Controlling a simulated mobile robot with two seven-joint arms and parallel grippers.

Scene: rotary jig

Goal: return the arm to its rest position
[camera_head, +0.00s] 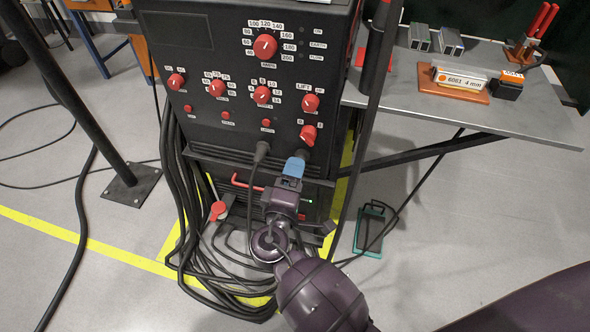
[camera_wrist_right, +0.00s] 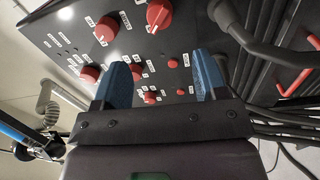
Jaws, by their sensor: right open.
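My right arm (camera_head: 315,295) comes up from the bottom of the head view, dark purple, reaching to the front of a black control cabinet (camera_head: 200,130). My right gripper (camera_head: 294,165) has blue fingers and sits just below the lowest red knob (camera_head: 308,134) at the panel's right side. In the right wrist view the gripper (camera_wrist_right: 162,82) shows two blue fingers spread apart, with nothing between them but the panel behind. Whether a fingertip touches the panel cannot be told. My left gripper is not in view.
A black cable plug (camera_head: 262,150) sits in the panel close left of the gripper. Loose black cables (camera_head: 205,270) lie around the cabinet base. A grey table (camera_head: 540,115) with an electrode box (camera_head: 460,78) stands at right. A green pedal (camera_head: 370,232) lies on the floor.

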